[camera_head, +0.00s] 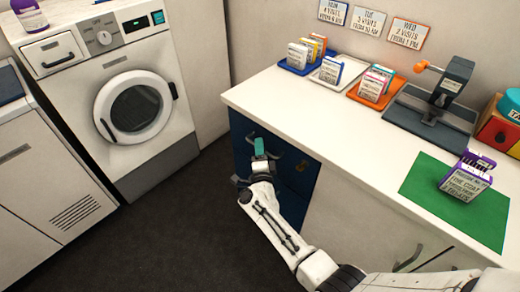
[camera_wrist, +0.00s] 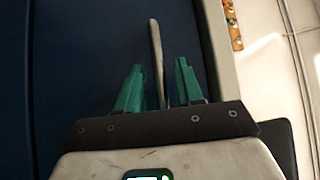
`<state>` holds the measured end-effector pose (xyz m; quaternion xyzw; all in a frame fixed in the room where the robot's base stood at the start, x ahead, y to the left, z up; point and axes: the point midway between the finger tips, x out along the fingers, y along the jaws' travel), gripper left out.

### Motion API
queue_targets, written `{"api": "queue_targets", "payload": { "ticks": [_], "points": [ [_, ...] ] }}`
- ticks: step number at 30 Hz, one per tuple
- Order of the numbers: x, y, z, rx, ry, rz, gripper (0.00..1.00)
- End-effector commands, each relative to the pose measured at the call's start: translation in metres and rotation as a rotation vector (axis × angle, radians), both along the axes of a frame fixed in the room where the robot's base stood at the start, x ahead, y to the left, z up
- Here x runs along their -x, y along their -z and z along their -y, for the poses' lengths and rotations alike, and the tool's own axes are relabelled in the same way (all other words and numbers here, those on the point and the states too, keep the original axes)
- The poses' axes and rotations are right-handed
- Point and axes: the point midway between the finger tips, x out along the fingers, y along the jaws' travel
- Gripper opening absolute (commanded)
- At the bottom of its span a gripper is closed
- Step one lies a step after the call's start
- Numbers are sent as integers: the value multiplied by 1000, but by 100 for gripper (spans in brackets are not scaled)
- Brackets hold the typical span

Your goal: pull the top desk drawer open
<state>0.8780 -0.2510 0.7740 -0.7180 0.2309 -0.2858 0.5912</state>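The dark blue desk drawer unit (camera_head: 302,170) is under the left end of the white counter. Its top drawer front (camera_head: 241,124) looks flush with the unit, though my gripper covers part of it. My gripper (camera_head: 266,149) is at this top front, with teal fingers pointing toward it. In the wrist view, a pale bar handle (camera_wrist: 155,45) on the blue front (camera_wrist: 75,60) runs between the two fingers of my gripper (camera_wrist: 158,82). The fingers are apart, with a visible gap on each side of the handle. Whether the handle lies fully within fingertip depth is hard to tell.
The white counter (camera_head: 285,98) overhangs the drawers and carries card trays, a dark press (camera_head: 440,95) and a green mat (camera_head: 420,178). A washing machine (camera_head: 110,80) stands at the left. The dark floor (camera_head: 150,240) before the drawers is clear.

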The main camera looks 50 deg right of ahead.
Motion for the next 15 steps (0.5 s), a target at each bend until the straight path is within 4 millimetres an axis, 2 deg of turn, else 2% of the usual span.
{"api": "queue_targets", "payload": {
  "ticks": [9, 15],
  "points": [
    [-1, 0, 1, 0, -1, 0, 35],
    [-1, 0, 1, 0, -1, 0, 16]
  ]
}}
